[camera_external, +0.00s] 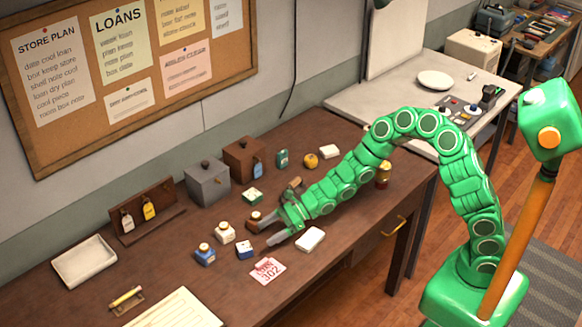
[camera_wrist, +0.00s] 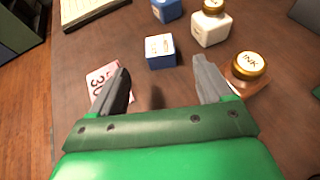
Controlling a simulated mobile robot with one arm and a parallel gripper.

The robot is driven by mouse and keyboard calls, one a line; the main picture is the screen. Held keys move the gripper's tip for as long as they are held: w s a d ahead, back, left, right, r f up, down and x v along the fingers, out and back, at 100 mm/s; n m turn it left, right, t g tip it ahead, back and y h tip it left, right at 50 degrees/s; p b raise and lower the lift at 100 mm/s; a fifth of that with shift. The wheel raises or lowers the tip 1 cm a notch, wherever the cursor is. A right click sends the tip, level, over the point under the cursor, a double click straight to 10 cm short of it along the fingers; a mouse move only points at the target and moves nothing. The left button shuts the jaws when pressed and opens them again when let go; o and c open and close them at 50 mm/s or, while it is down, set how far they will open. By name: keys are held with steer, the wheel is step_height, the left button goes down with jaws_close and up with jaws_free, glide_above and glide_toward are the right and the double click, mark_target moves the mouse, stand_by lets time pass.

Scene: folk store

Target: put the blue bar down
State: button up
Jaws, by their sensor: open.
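A small blue block with a pale labelled top (camera_external: 244,251), the only bar-like blue thing I can make out, rests on the brown table. In the wrist view the blue block (camera_wrist: 160,53) sits just beyond my fingertips, roughly between their lines. My gripper (camera_external: 266,233) is low over the table, to the right of the block. In the wrist view my gripper (camera_wrist: 162,73) has its two grey fingers wide apart, with bare table between them. Nothing is held.
An ink jar (camera_wrist: 248,69) stands close to the right finger. A white bottle (camera_external: 224,232) and a blue bottle (camera_external: 204,255) stand near the block. A numbered card (camera_external: 267,271) and a white pad (camera_external: 310,239) lie nearby. The table front has free room.

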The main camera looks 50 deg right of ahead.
steer(key=shift+v, duration=0.9)
steer(key=shift+s, duration=0.1)
